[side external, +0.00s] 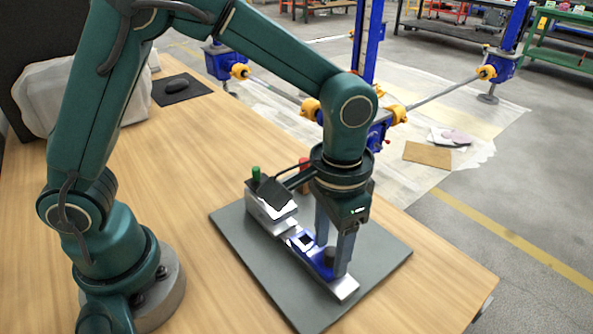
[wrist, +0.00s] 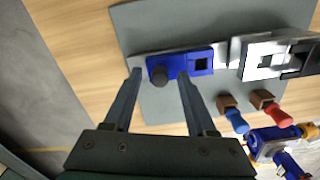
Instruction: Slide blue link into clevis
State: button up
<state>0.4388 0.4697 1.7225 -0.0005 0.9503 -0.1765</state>
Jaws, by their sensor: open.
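The blue link (wrist: 186,58) is a flat bar with a square hole and a dark round knob (wrist: 157,75). It lies on a silver rail (side external: 342,286), and also shows in the side view (side external: 304,241). The metal clevis block (wrist: 262,58) stands at the rail's far end, right of the link in the wrist view; whether they touch is unclear. It is partly covered by a dark piece in the side view (side external: 262,214). My gripper (side external: 334,258) is open above the link. In the wrist view its fingertips (wrist: 160,75) are on either side of the knob, apart from it.
A grey mat (side external: 378,252) lies under the fixture on the wooden table (side external: 190,160). A blue-handled (wrist: 237,120) and a red-handled piece (wrist: 277,115) sit beside the clevis. A mouse on a black pad (side external: 181,88) is farther back. The table's right edge is close.

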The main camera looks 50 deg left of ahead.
grip_shut()
jog(key=shift+r, duration=0.1)
dwell(1.2)
